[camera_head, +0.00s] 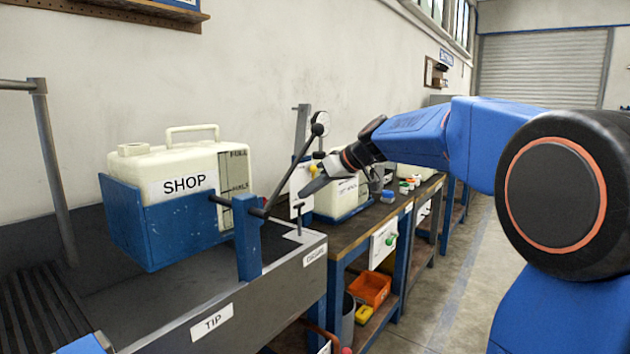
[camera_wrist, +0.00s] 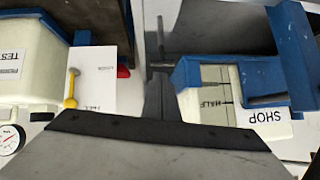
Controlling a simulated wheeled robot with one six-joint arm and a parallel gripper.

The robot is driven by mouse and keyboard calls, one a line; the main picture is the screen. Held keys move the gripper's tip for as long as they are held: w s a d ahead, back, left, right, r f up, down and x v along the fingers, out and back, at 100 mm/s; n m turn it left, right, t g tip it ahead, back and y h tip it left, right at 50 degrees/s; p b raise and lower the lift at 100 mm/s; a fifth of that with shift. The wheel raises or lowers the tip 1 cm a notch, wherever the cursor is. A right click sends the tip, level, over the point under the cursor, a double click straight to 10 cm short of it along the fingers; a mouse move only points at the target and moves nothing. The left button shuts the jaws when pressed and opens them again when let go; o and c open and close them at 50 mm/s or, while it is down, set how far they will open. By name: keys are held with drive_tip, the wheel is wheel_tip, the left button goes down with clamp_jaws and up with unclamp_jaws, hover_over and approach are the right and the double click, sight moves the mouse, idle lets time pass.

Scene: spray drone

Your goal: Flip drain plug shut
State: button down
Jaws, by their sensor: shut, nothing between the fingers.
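A small dark T-shaped handle (camera_head: 299,217) stands upright at the right end of the grey tray (camera_head: 270,300), above a white label (camera_head: 314,254) that is too small to read surely. I take it as the drain plug, but cannot be sure. My gripper (camera_head: 308,188) is shut and empty, pointing down-left, and appears just above and right of this handle. In the wrist view my shut fingers (camera_wrist: 160,88) reach up at the middle. A dark T-shaped bar (camera_wrist: 161,42) shows just beyond their tips; I cannot tell whether they touch.
A cream tank marked SHOP (camera_head: 185,183) sits in a blue cradle (camera_head: 170,232) over the tray, with a long dark lever (camera_head: 290,170) beside it. A workbench (camera_head: 350,232) with another tank and small bottles lies behind my gripper. The floor aisle (camera_head: 455,270) at right is clear.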

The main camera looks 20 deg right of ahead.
drive_tip(key=shift+a+f, duration=0.15)
drive_tip(key=shift+f, duration=0.55)
drive_tip(key=shift+s+f, duration=0.1)
drive_tip(key=shift+f, duration=2.25)
drive_tip(key=shift+r, duration=0.1)
drive_tip(key=shift+r, duration=0.3)
drive_tip(key=w+r+v, duration=0.1)
drive_tip(key=r+v, duration=0.1)
drive_tip(key=v, duration=1)
drive_tip(key=shift+a+r, duration=0.1)
drive_tip(key=shift+a, duration=0.1)
